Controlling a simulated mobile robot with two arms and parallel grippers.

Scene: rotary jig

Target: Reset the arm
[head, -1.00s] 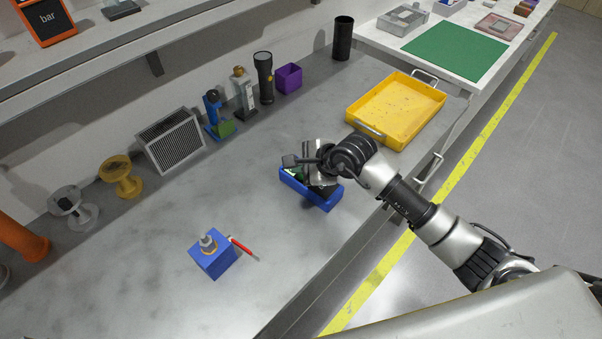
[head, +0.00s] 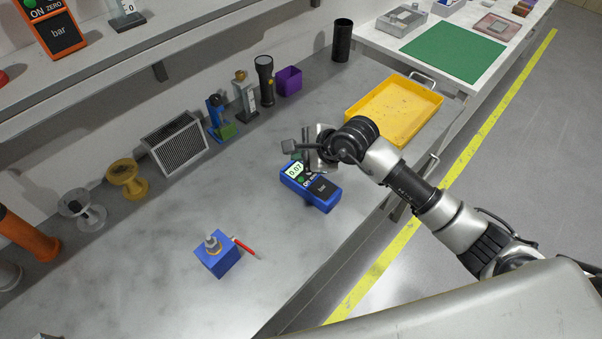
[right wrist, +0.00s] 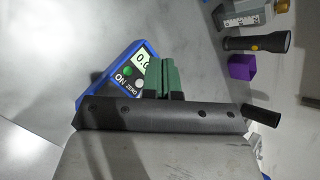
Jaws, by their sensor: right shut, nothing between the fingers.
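The rotary jig is a blue block (head: 217,260) with a grey knob (head: 213,243) on top, on the bench at the lower middle of the head view. A red arm (head: 244,247) with a pale end lies beside the knob and points right and a little down. My right gripper (head: 302,156) is shut and empty, beyond the jig and up to the right of it, over the far end of a blue pressure gauge (head: 322,191). In the right wrist view its green fingertips (right wrist: 163,77) are together beside the gauge's display. The jig is not seen there. My left gripper is not in view.
A yellow tray (head: 424,129) lies beyond my right gripper. A vent grille (head: 175,144), spools (head: 127,178), a torch (head: 264,80) and a purple box (head: 289,81) line the wall. The bench around the jig is mostly clear.

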